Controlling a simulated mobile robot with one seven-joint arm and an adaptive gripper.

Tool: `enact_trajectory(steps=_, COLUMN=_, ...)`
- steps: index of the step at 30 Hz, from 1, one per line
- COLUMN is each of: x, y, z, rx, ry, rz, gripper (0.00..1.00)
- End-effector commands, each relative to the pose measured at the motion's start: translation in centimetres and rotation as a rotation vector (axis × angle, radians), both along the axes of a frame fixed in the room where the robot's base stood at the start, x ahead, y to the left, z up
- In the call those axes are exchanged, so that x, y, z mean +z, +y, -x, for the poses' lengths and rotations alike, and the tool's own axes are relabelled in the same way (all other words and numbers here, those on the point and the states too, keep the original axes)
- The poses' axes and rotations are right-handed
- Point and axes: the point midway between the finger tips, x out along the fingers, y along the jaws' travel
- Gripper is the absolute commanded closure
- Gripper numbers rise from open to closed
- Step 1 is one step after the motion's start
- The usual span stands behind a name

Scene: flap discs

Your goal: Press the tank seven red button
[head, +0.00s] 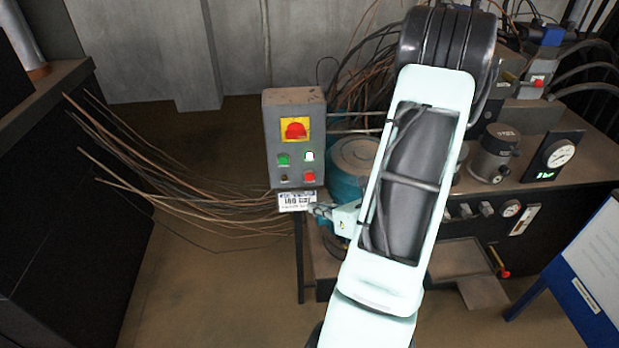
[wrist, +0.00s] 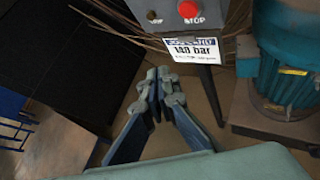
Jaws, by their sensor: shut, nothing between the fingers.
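A grey control box (head: 293,140) on a post carries a large red knob (head: 295,130) on a yellow plate. Below are a green button (head: 284,160), a white lit one (head: 308,156), a small dark one (head: 284,178) and a lower red button (head: 309,177). In the wrist view this red button (wrist: 189,9) has a STOP label and sits at the top edge. A white sign (head: 297,201) hangs under the box. My gripper (head: 314,209) is shut and empty, just below and right of the sign, apart from the button. No tank number is readable.
A blue-green motor or tank (wrist: 285,60) stands right of the post. A bench (head: 540,165) with gauges and valves lies farther right. Loose brown cables (head: 190,190) spread left of the box. A blue-framed board (head: 595,260) stands at lower right. Open floor (head: 215,290) lies front left.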

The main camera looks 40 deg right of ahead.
Motion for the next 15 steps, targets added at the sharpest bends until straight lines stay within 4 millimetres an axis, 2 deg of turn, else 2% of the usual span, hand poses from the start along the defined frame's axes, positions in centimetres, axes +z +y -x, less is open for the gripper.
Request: enact_trajectory(steps=15, x=0.0, y=-3.5, z=-5.7, rx=0.002, ry=-0.001, rz=0.002, gripper=1.0)
